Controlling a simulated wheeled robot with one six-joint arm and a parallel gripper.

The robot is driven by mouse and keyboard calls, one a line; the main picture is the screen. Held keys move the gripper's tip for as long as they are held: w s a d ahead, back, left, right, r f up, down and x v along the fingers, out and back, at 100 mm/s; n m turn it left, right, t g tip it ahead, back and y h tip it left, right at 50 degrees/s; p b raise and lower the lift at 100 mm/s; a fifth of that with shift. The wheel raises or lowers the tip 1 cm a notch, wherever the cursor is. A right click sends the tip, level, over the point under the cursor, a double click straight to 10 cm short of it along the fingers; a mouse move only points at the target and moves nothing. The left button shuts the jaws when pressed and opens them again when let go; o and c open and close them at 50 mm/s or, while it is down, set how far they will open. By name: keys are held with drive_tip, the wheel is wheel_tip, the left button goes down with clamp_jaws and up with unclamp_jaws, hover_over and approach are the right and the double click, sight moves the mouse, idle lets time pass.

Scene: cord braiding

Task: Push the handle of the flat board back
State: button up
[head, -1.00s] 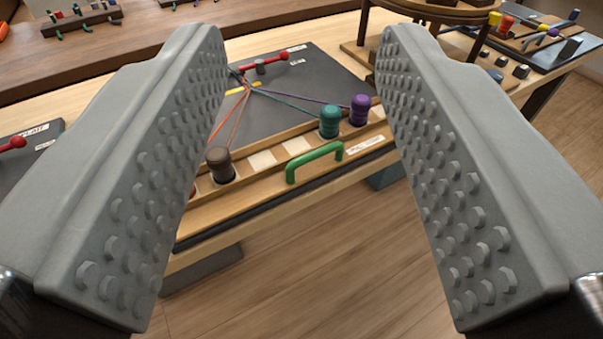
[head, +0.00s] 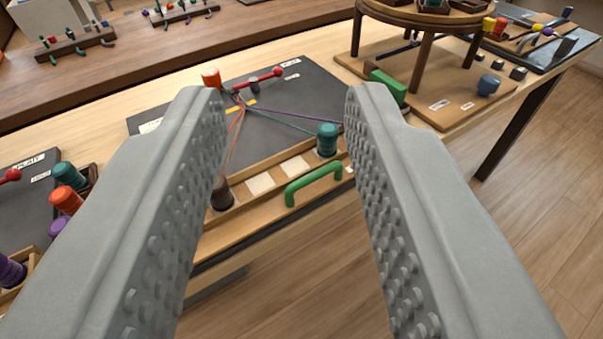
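The flat board (head: 305,82) is dark grey and lies on the wooden table, with a wooden strip along its front. The green handle (head: 313,184) stands on the front of that strip, framed between my fingers in the picture and beyond them. My gripper (head: 276,95) is open and empty, with its two grey studded fingers wide apart. A teal bobbin (head: 328,139) and a dark brown bobbin (head: 222,193), partly behind the left finger, stand in the strip. Cords run from the bobbins to a point near a red lever (head: 259,78). The right finger hides the strip's right end.
A round wooden stand (head: 430,15) on legs is at the back right, with a green block (head: 389,88) beside it. Another board with orange (head: 66,200) and teal bobbins is at the left. Open floor (head: 480,240) lies at the front right.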

drive_tip(key=w+f+m+g, duration=0.2)
drive_tip(key=w+m+g, duration=0.2)
drive_tip(key=w+g, duration=0.55)
drive_tip(key=m+g+h, duration=0.1)
drive_tip(key=m+g, duration=0.7)
drive_tip(key=g, duration=0.1)
approach(316, 172)
drive_tip(key=f, duration=0.2)
drive_tip(key=s+f, duration=0.1)
drive_tip(key=f, duration=0.5)
drive_tip(key=shift+s+d, duration=0.15)
drive_tip(key=shift+d, duration=0.2)
clamp_jaws()
